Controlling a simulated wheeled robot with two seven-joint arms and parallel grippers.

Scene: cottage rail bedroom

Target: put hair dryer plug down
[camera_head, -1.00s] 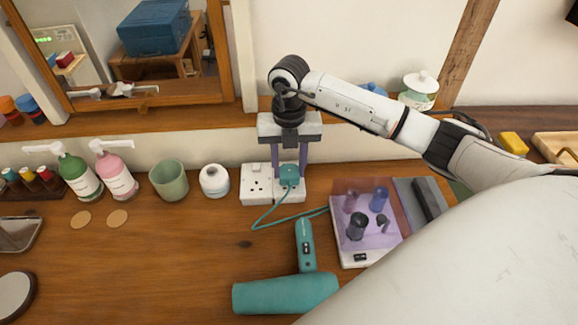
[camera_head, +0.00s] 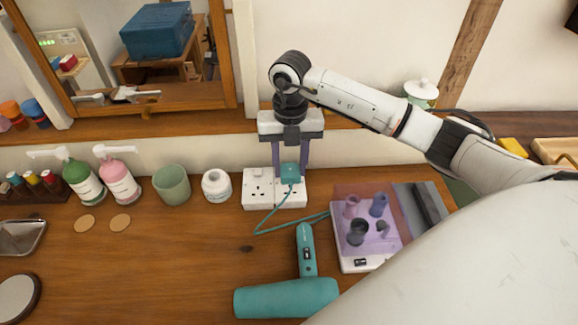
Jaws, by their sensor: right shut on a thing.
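My right gripper (camera_head: 291,165) points down at the white double socket block (camera_head: 258,190) on the wooden counter. Its two purple fingers are shut on the teal hair dryer plug (camera_head: 290,174), which is at the right half of the socket block. I cannot tell whether the plug is seated or just above the block. A thin teal cord (camera_head: 268,222) loops from the plug across the counter. The teal hair dryer (camera_head: 285,298) lies in front, its handle pointing to the back. My left gripper is not in view.
A tray with purple pieces (camera_head: 372,245) stands to the right of the dryer, under my right arm. A white jar (camera_head: 216,186), a green cup (camera_head: 172,184) and pump bottles (camera_head: 120,184) stand left of the socket. The counter's left middle (camera_head: 170,260) is clear.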

